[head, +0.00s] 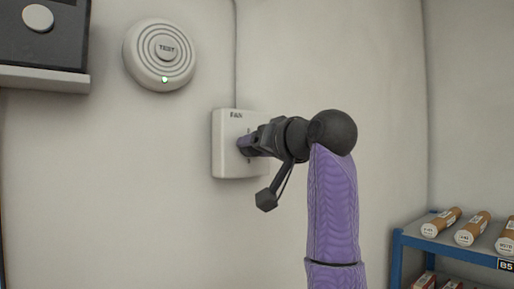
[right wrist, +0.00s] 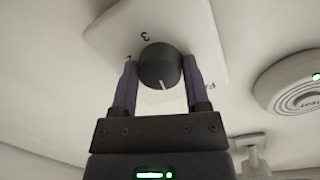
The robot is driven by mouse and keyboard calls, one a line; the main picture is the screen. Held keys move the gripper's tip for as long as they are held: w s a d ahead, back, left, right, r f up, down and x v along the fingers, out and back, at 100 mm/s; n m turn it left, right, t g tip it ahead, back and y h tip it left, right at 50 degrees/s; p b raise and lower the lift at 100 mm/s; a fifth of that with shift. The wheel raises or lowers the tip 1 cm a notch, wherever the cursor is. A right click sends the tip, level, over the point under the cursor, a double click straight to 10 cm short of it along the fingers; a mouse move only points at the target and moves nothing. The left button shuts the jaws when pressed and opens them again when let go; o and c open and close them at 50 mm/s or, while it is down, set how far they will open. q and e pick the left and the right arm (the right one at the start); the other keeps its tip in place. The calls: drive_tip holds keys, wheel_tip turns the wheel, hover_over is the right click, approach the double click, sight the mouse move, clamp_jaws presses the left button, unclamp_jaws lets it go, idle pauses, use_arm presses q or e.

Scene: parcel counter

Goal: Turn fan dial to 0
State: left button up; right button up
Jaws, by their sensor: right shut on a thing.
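The fan control is a white square wall plate (head: 224,150) marked "FAN", with a cable running up from it. Its dial (right wrist: 160,66) is a round black knob with a white pointer line, which points toward the bottom of the right wrist view. A "3" shows on the plate above the dial there; other marks are hidden or unclear. My right gripper (head: 244,144) reaches the plate from the right. In the right wrist view its two purple fingers (right wrist: 160,70) sit on either side of the dial, shut on it. In the head view the fingers and wrist hide the dial. My left gripper is out of view.
A round white alarm (head: 160,55) with a "TEST" button and green light is on the wall, up and left of the plate. A dark unit (head: 42,35) is at the upper left. A blue shelf (head: 398,248) with cardboard tubes stands at the lower right.

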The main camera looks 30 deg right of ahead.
drive_tip(key=shift+f+n, duration=0.15)
drive_tip(key=shift+n, duration=0.35)
idle(0.3)
drive_tip(key=o, duration=1.3)
drive_tip(key=s+b, duration=0.1)
drive_tip(key=s, duration=0.2)
drive_tip(key=s+b, duration=0.2)
drive_tip(key=s, duration=0.1)
drive_tip(key=s+r+b, duration=0.1)
drive_tip(key=s, duration=0.3)
drive_tip(key=shift+d+b, duration=0.15)
drive_tip(key=shift+b, duration=0.25)
